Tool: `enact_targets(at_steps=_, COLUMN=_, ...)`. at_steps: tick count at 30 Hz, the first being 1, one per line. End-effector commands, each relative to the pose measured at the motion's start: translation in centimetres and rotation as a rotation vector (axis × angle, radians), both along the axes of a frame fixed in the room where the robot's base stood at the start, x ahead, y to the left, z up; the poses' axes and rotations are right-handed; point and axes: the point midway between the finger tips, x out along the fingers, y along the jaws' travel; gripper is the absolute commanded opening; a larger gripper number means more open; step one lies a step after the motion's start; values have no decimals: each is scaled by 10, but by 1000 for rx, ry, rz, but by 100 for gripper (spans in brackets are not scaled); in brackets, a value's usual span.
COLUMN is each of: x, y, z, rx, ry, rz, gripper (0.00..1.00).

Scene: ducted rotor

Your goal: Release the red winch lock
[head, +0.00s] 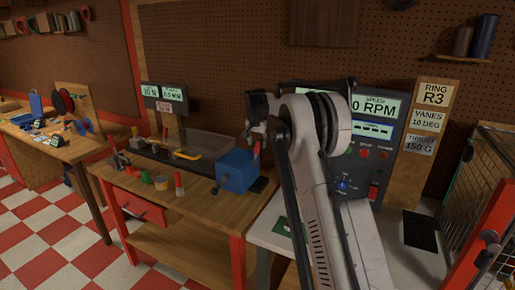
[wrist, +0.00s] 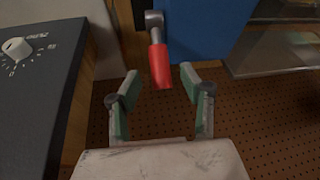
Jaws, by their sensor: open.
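The red winch lock lever (wrist: 160,66) shows in the wrist view. It has a red grip on a grey pivot, against the side of the blue winch box (wrist: 205,25). My gripper (wrist: 159,73) is open, with green-padded fingers on either side of the end of the red grip. A gap shows on both sides, so neither finger appears to touch it. In the head view the blue box (head: 237,172) sits at the right end of the wooden bench, with the red lever (head: 257,150) at its upper right. My arm partly hides that area, and the fingertips are hard to make out there.
The wooden bench (head: 205,190) also holds small jars, a red cone (head: 179,184) and a clear-covered rig with a yellow part (head: 188,154). A grey control panel (head: 375,140) stands behind my arm. A mesh cage (head: 490,160) is at the right.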

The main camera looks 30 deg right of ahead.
Motion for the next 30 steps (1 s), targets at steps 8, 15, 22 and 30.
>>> enact_targets(at_steps=8, x=13, y=-7, z=-33, rx=0, ry=0, rz=0, gripper=41)
enact_targets(at_steps=15, x=15, y=-8, z=-41, rx=0, ry=0, rz=0, gripper=41)
enact_targets(at_steps=22, x=15, y=-8, z=-41, rx=0, ry=0, rz=0, gripper=38)
enact_targets(at_steps=30, x=15, y=-8, z=-41, rx=0, ry=0, rz=0, gripper=2)
